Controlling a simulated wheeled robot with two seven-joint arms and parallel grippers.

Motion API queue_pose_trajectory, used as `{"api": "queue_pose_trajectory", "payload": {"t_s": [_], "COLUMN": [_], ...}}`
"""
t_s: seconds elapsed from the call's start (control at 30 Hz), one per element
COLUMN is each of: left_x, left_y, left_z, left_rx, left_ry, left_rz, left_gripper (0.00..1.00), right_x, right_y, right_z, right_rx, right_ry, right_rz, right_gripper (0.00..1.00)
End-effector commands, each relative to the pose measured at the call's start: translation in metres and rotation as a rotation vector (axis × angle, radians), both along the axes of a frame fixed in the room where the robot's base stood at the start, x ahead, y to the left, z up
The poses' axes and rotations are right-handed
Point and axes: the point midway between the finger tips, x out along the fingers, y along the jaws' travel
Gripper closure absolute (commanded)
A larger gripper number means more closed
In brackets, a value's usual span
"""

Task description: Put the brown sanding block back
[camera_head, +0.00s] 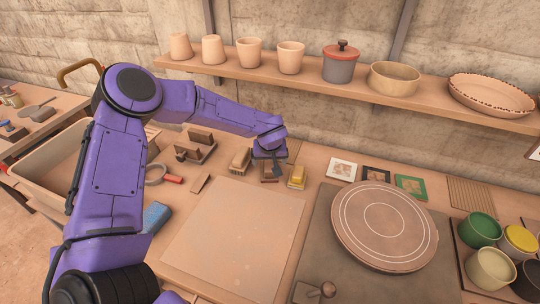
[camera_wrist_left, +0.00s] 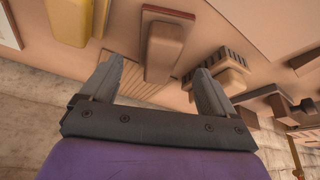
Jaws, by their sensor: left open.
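A brown block (camera_head: 268,173), which looks like the sanding block, sits on the table behind the pale board, between a bristled brush (camera_head: 240,159) and a yellow block (camera_head: 297,177). In the left wrist view the brown block (camera_wrist_left: 165,45) has a darker flat base and lies just beyond my open fingers. My left gripper (camera_head: 273,165) hovers over it and partly hides it. In the left wrist view the fingers (camera_wrist_left: 158,72) are apart with nothing gripped; a ribbed patch shows between them. I cannot tell whether the fingers touch the block. My right gripper is not in view.
A wooden shelf (camera_head: 330,82) with pots and bowls runs along the wall above. A pale board (camera_head: 235,235) lies clear in front. A round wheel (camera_head: 384,226), glaze pots (camera_head: 481,229) and small tiles (camera_head: 341,169) are at right. A blue block (camera_head: 156,217) is at left.

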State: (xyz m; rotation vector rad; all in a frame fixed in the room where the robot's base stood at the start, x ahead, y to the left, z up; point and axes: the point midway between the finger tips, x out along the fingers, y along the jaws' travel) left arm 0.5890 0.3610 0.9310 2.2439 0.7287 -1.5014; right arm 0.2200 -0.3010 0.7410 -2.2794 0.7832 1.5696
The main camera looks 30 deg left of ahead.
Motion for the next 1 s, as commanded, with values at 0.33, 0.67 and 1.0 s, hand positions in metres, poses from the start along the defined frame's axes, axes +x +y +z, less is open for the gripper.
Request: {"api": "queue_pose_trajectory", "payload": {"t_s": [0.33,0.67,1.0], "left_x": [-0.021,-0.023,-0.023], "left_y": [-0.015,-0.017,-0.017], "left_z": [0.064,0.068,0.068], "left_rx": [0.0,0.0,0.0], "left_ry": [-0.001,0.001,0.0], "left_rz": [0.0,0.0,0.0], "left_gripper": [0.11,0.11,0.11], "right_x": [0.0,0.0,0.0], "right_y": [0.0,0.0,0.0], "right_z": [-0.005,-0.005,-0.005], "right_rx": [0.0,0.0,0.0], "right_ry": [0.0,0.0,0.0], "right_rz": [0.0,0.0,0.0], "right_gripper": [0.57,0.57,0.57]}}
